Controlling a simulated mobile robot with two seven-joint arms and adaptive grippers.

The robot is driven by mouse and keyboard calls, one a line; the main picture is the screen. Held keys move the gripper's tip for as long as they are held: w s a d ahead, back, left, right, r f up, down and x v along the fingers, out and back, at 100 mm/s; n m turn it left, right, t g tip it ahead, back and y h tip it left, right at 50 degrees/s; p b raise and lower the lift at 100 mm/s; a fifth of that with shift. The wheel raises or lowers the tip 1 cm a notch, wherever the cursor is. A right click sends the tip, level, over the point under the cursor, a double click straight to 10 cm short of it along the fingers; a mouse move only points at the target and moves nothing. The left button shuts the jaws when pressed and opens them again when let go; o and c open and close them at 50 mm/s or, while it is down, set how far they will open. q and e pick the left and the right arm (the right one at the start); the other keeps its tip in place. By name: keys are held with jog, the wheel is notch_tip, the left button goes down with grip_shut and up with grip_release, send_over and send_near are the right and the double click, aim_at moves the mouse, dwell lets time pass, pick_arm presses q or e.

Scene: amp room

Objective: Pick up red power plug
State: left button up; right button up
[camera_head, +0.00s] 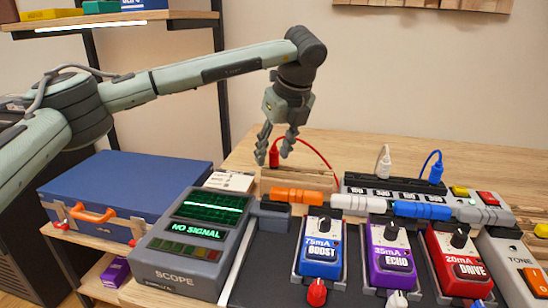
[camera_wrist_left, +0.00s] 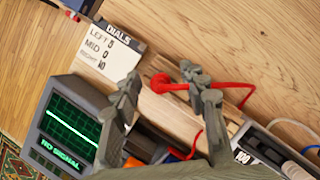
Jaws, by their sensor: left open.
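The red power plug (camera_head: 274,157) stands by a wooden block (camera_head: 268,184) at the back of the bench, and its red cable (camera_head: 318,151) arches to the right. It also shows in the left wrist view (camera_wrist_left: 161,83). My left gripper (camera_head: 275,147) is open and points down, its two fingers at either side of the plug in the head view. In the left wrist view the plug appears between the fingertips (camera_wrist_left: 158,77). I cannot tell whether a finger touches it. My right gripper is not in view.
A white plug (camera_head: 383,161) and a blue plug (camera_head: 436,171) stand right of the block, by a power strip (camera_head: 352,183). The scope (camera_head: 160,262), a blue case (camera_head: 125,185) and several pedals, including the BOOST pedal (camera_head: 320,265), crowd the front. Bare wood lies behind.

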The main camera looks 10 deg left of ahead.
pick_arm(q)
jog(key=shift+c, duration=0.5)
grip_shut()
jog(key=shift+r, duration=0.15)
